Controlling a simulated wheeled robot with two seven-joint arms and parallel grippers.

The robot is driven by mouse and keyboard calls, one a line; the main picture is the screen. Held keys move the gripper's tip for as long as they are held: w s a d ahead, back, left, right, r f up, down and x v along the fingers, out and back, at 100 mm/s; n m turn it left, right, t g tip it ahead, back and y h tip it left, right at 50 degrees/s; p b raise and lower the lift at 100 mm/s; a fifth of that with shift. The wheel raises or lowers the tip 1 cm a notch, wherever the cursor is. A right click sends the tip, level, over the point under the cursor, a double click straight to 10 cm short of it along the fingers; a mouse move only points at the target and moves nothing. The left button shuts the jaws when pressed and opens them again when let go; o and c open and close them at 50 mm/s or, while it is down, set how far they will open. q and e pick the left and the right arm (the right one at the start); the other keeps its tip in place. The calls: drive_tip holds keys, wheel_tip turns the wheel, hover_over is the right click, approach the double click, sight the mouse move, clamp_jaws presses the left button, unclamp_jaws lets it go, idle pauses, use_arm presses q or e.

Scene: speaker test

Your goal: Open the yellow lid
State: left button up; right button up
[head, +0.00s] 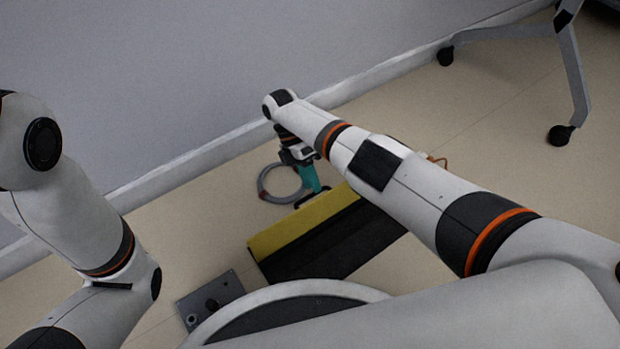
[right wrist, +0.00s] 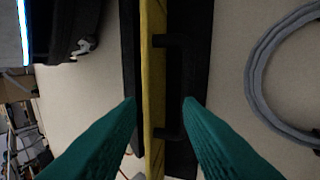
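The yellow lid (head: 290,228) shows as a yellow band along the far side of a black case (head: 325,248) on the floor. My right arm hides the case's right end. In the right wrist view the lid (right wrist: 153,70) is a narrow yellow strip with a black handle (right wrist: 178,85) beside it. My right gripper (head: 312,182) is at the far side of the lid, pointing down. In the right wrist view its teal fingers (right wrist: 160,102) are apart, with the strip and handle showing between them. I cannot tell whether they touch. My left gripper is out of view.
A grey cable coil (head: 264,190) lies on the floor beside the right gripper. A grey panel with knobs (head: 224,288) lies left of the case. A wall (head: 200,90) runs behind. Wheeled stand legs (head: 572,75) are at the upper right. Floor is clear between them.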

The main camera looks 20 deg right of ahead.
wheel_tip(320, 180, up, 6)
drive_tip(key=p, duration=0.4)
drive_tip(key=shift+f, duration=0.1)
drive_tip(key=shift+s, duration=0.15)
